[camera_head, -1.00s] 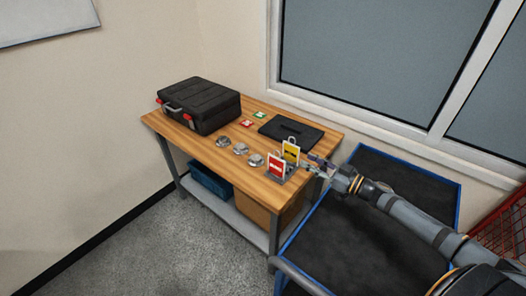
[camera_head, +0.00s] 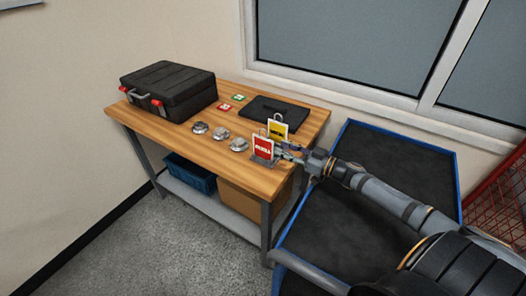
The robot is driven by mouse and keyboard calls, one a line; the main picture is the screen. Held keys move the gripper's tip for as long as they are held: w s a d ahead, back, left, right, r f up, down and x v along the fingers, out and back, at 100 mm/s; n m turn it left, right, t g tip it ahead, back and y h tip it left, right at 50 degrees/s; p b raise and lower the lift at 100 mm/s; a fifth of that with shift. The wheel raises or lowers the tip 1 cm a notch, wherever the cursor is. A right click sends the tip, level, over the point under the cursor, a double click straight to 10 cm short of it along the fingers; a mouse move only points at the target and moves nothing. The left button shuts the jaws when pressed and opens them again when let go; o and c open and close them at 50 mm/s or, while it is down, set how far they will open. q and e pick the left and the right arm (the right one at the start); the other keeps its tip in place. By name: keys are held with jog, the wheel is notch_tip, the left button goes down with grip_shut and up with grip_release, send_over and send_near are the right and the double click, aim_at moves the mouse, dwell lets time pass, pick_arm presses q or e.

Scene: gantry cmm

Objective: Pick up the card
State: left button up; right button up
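Two tag-like cards stand upright in a small grey holder near the right front of the wooden table (camera_head: 215,157). The front one is a red and white card (camera_head: 263,149); the one behind it is a yellow card (camera_head: 278,130). Both have a loop at the top. My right gripper (camera_head: 284,151) comes in from the right, low beside the cards, its fingertips at the red card's right edge. Whether it touches a card, and how far its fingers are apart, is too small to tell. My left gripper is not in view.
A black case (camera_head: 168,90) with red latches stands at the table's back left. Several silver discs lie along the front. Small red and green tags and a black flat pouch (camera_head: 270,113) lie behind. A blue-edged black cart (camera_head: 335,240) stands right of the table.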

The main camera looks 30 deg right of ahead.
aim_at(263, 139)
jog(key=x, duration=0.9)
jog(key=shift+w+d, duration=0.2)
jog(key=shift+w, duration=0.3)
jog(key=shift+s, duration=0.1)
grip_shut()
